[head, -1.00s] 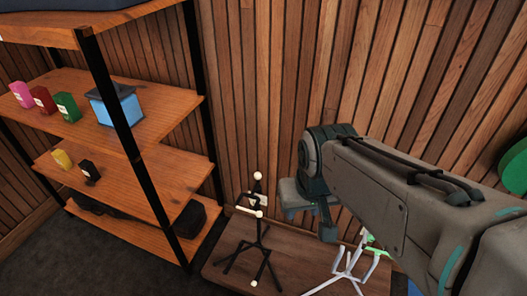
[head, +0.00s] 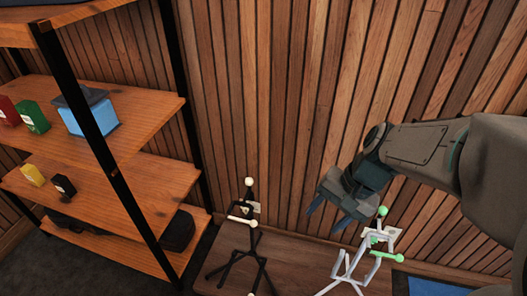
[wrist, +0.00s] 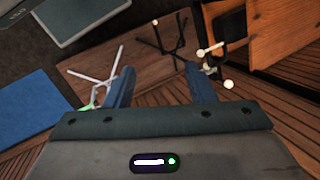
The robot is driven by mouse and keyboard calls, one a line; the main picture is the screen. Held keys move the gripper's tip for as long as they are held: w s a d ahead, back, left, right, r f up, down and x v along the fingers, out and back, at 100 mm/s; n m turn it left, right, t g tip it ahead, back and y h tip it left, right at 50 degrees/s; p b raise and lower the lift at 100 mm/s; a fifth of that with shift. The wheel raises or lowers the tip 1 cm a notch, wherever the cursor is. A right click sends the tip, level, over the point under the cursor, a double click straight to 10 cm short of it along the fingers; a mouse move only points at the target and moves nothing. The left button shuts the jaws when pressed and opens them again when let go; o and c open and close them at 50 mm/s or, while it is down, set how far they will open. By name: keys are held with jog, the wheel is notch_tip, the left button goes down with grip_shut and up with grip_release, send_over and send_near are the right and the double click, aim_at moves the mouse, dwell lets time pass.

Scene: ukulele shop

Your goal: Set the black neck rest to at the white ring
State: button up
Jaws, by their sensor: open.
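A black stand (head: 240,254) with splayed legs stands on a low wooden platform. Its thin post has a cream ball on top and a cream-tipped neck rest (head: 241,219) across it. I cannot clearly make out a white ring on the post. In the wrist view the stand (wrist: 178,45) shows beyond the fingers, its cream tips near the right finger. My gripper (head: 328,215) is open and empty, to the right of the black stand and apart from it. It also shows in the wrist view (wrist: 160,70), fingers spread.
A white stand (head: 348,268) with green tips is right of the black one, below my gripper. A wooden shelf unit (head: 125,190) with small boxes and a blue box (head: 90,115) is at left. A slatted wall (head: 270,100) rises behind. A blue panel (head: 430,285) lies at lower right.

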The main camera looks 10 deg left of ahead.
jog(key=w+a+f+m+g+y+b, duration=0.1)
jog(key=w+a+f+m+y+b, duration=0.3)
jog(key=w+a+f, duration=0.25)
jog(key=m+t+y+b, duration=0.7)
jog(key=m+y+b, duration=0.2)
jog(key=m, duration=0.7)
send_near(249, 182)
jog(key=x, duration=0.3)
jog(key=f+x, duration=0.1)
jog(key=x, duration=0.3)
jog(key=w+b+x, duration=0.1)
jog(key=x, duration=0.2)
jog(key=shift+w+a+f, duration=0.1)
jog(key=shift+f, duration=0.05)
grip_shut()
notch_tip(249, 182, up, 18)
jog(key=p, duration=0.9)
jog(key=shift+p, duration=0.35)
